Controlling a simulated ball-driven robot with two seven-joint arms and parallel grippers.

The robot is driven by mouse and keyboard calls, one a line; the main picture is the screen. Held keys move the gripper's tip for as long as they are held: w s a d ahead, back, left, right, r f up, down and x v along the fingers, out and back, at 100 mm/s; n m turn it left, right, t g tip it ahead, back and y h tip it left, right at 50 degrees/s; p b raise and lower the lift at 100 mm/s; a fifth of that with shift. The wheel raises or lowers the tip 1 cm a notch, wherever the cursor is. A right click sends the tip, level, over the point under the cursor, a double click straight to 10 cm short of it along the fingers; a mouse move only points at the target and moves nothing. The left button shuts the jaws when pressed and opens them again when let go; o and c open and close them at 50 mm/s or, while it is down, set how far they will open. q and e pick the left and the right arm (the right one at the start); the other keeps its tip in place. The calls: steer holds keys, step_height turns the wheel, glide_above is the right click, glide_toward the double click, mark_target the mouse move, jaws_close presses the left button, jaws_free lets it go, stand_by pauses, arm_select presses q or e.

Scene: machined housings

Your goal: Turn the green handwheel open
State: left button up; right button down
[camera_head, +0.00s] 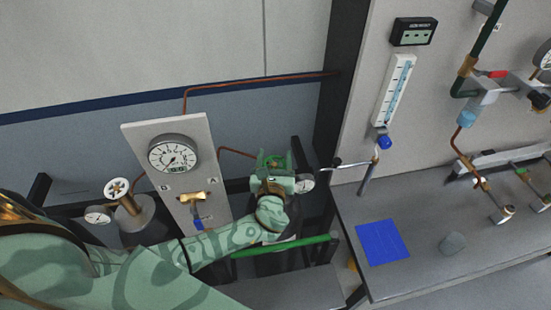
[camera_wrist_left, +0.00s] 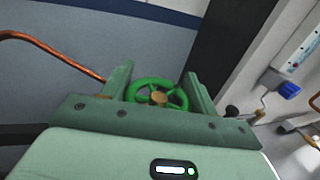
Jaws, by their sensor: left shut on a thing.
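The green handwheel (camera_wrist_left: 152,82) with a brass hub sits between the two fingers of my left gripper (camera_wrist_left: 160,86) in the left wrist view. The gripper is shut on the wheel's rim, one finger on each side. In the head view my left gripper (camera_head: 275,158) reaches up from below to the wheel, which is mostly hidden by the fingers there. A small dial gauge (camera_head: 305,183) is just right of the gripper. My right gripper is not in view.
A grey panel (camera_head: 140,140) with a large gauge (camera_head: 173,153) stands left of the gripper. A white handwheel (camera_head: 117,188) is farther left. A dark post (camera_head: 325,115) rises to the right.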

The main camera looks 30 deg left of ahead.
arm_select(q)
steer(key=n+g+y+b, duration=0.1)
steer(key=y, duration=0.1)
steer(key=n+g+y+b, duration=0.1)
steer(key=n+y, duration=0.1)
steer(key=shift+s+a+f, duration=0.15)
steer(key=shift+f, duration=0.05)
steer(key=shift+s+a+r+n+g+y+b, duration=0.1)
steer(key=shift+n+g+y+b, duration=0.5)
steer(key=shift+n+g+y, duration=0.25)
steer(key=shift+s+a+r+n+g+y+b, duration=0.1)
steer(key=shift+n+g+y+b, duration=0.55)
steer(key=shift+g+y, duration=0.25)
steer(key=o, duration=1)
